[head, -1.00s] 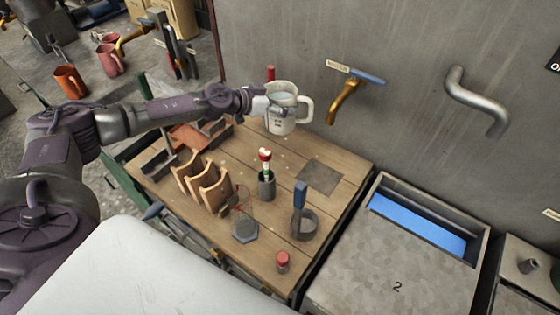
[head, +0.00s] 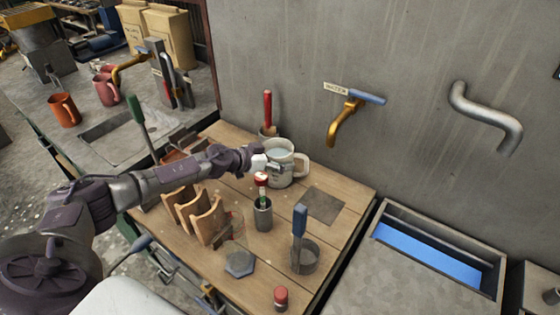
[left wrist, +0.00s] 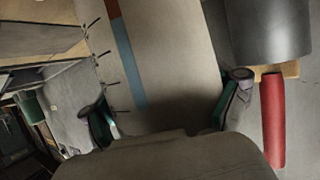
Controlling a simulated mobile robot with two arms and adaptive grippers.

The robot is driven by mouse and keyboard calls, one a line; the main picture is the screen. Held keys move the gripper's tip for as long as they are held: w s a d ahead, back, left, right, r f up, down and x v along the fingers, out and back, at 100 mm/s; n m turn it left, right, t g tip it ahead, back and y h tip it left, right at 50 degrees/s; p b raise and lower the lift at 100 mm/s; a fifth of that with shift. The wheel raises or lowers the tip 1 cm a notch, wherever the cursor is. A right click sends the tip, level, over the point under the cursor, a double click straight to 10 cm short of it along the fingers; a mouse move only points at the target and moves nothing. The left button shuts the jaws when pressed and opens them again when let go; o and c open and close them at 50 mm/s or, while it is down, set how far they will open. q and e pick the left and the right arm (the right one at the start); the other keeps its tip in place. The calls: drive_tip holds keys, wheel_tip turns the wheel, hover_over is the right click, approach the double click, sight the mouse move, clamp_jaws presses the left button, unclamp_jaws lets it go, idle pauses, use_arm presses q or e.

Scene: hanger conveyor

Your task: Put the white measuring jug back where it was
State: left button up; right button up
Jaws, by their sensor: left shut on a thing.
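The white measuring jug (head: 281,172) is upright near the back edge of the wooden worktop (head: 278,240), with its handle to the right and pale liquid showing inside. My left gripper (head: 263,163) is shut on its left side. In the left wrist view the jug's pale wall (left wrist: 165,60) fills the middle, between the two fingers of the left gripper (left wrist: 168,108). The jug's base is low over the boards; I cannot tell whether it touches them. A dark square pad (head: 323,206) lies empty to the jug's right. My right gripper is not in view.
A red-handled tool (head: 267,108) stands behind the jug. A dark cup with a red-topped brush (head: 262,212) stands just in front. A brass water tap (head: 343,122) sticks out of the wall at right. A wooden rack (head: 203,215) and a blue-handled tool (head: 299,222) stand nearer.

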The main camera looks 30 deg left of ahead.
use_arm(q)
drive_tip(key=shift+w, duration=0.1)
idle(0.3)
drive_tip(key=o, duration=1.5)
drive_tip(key=shift+f, duration=0.2)
drive_tip(key=shift+o, duration=0.2)
drive_tip(key=shift+r, duration=0.25)
drive_tip(key=b+v, duration=0.1)
drive_tip(key=v, duration=1.1)
drive_tip(key=shift+b, duration=0.4)
